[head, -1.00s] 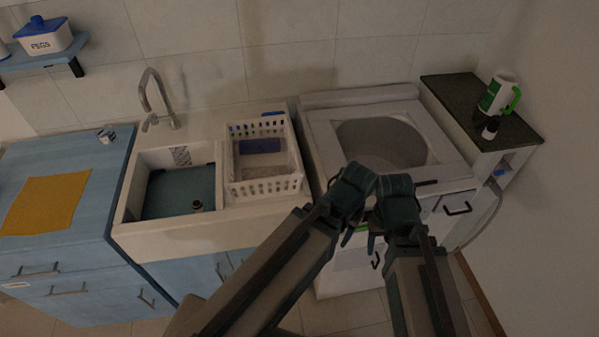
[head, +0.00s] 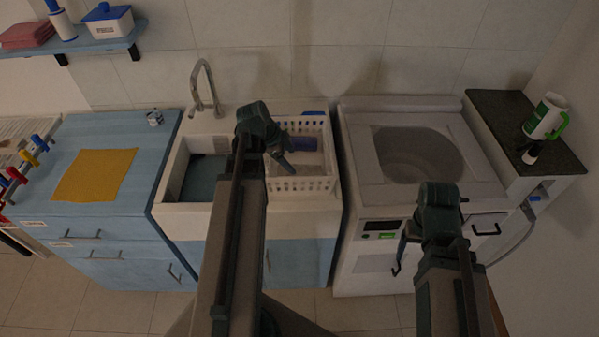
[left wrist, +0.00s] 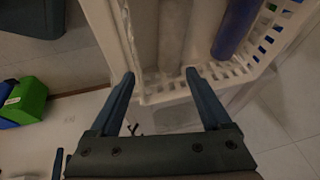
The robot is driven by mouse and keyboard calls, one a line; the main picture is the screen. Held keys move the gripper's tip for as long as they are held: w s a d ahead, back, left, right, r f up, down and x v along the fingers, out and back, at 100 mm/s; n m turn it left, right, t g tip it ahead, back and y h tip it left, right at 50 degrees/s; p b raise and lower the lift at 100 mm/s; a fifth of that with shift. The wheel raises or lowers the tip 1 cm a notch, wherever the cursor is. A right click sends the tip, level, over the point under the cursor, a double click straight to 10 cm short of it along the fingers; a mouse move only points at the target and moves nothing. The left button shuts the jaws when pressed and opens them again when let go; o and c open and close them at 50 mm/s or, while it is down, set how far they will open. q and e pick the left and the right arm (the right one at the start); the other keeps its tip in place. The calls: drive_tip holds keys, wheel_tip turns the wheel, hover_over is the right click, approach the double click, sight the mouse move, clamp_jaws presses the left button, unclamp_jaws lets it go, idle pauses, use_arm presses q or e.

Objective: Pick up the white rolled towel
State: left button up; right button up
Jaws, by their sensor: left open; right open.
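A pale rolled towel (left wrist: 174,36) lies lengthwise in the white basket (left wrist: 105,40) in the left wrist view, left of a blue roll (left wrist: 235,25). In the head view the basket (head: 300,184) stands beside the sink basin; I cannot make out the pale roll there. My left gripper (head: 285,158) is at the basket's left part. In the left wrist view its open fingers (left wrist: 160,76) are at the basket's near rim, short of the pale roll, with nothing between them. My right gripper (head: 404,248) is open and empty in front of the washing machine.
The washing machine (head: 370,198) stands right of the basket. The sink basin (head: 177,180) lies to its left. A blue counter with a yellow cloth (head: 95,174) is further left. A shelf (head: 90,45) hangs upper left.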

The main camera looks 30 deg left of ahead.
sight(296, 169)
use_arm(q)
drive_tip(key=shift+m+t, duration=0.4)
drive_tip(key=shift+m, duration=0.5)
drive_tip(key=w+f+b, duration=0.1)
drive_tip(key=f+b, duration=0.1)
drive_tip(key=w+a+f+b, duration=0.1)
drive_tip(key=f+b, duration=0.1)
drive_tip(key=b, duration=0.1)
drive_tip(key=w+f+b, duration=0.1)
drive_tip(key=f+b, duration=0.1)
drive_tip(key=f, duration=0.1)
drive_tip(key=shift+w+a, duration=0.15)
drive_tip(key=shift+a, duration=0.25)
drive_tip(key=shift+w+b, duration=0.15)
drive_tip(key=shift+b, duration=0.2)
drive_tip(key=b+x, duration=0.2)
drive_tip(key=x, duration=0.1)
drive_tip(key=b+x, duration=0.1)
drive_tip(key=b, duration=0.1)
drive_tip(key=shift+s+f, duration=0.2)
drive_tip(key=shift+f, duration=0.15)
drive_tip(key=shift+w+d+f+b, duration=0.2)
drive_tip(key=shift+w+f+b, duration=0.05)
drive_tip(key=shift+f+b, duration=0.15)
drive_tip(key=shift+r, duration=0.1)
drive_tip(key=c, duration=1.3)
drive_tip(key=shift+r, duration=0.1)
